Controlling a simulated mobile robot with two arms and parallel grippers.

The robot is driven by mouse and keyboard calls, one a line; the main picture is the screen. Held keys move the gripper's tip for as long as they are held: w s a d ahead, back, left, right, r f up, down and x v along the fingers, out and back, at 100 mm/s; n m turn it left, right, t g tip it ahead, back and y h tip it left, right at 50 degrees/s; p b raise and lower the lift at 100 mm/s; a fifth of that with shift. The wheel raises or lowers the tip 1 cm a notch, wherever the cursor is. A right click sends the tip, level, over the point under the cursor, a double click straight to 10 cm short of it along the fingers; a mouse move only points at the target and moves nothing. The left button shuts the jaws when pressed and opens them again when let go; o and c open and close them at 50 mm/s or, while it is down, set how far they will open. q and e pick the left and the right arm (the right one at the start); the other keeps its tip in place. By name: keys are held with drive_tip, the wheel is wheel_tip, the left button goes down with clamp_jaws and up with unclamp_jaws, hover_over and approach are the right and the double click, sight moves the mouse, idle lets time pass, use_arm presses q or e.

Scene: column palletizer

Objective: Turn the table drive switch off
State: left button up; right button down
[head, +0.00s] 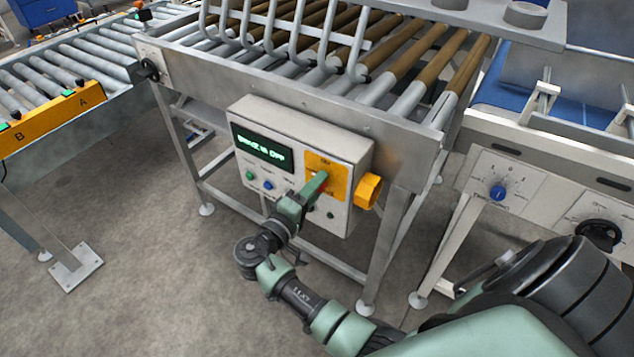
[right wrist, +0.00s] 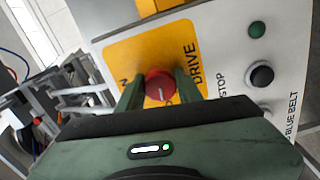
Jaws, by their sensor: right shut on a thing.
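The table drive switch is a red knob (right wrist: 159,82) on a yellow plate (right wrist: 128,52) marked "DRIVE" in the right wrist view. The plate also shows in the head view (head: 341,178), on a white control box (head: 300,117) fixed to the roller table's frame. My right gripper (head: 318,184) is at the plate, with its two green fingers on either side of the knob, shut on it. In the head view the gripper hides most of the knob. My left gripper is not in view.
The box has a display (head: 262,148) with green text that I cannot read surely. Below it are a green button (head: 250,175) and a blue button (head: 268,185). An orange part (head: 368,190) juts from the box's right side. Another panel with a blue dial (head: 497,193) stands right.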

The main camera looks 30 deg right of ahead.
drive_tip(key=shift+n+p, duration=0.35)
drive_tip(key=shift+n, duration=0.45)
drive_tip(key=c, duration=0.9)
unclamp_jaws()
drive_tip(key=shift+c, duration=0.2)
drive_tip(key=shift+a, duration=0.15)
drive_tip(key=b+v, duration=0.1)
drive_tip(key=v, duration=0.6)
drive_tip(key=shift+a+b, duration=0.3)
drive_tip(key=shift+b, duration=0.1)
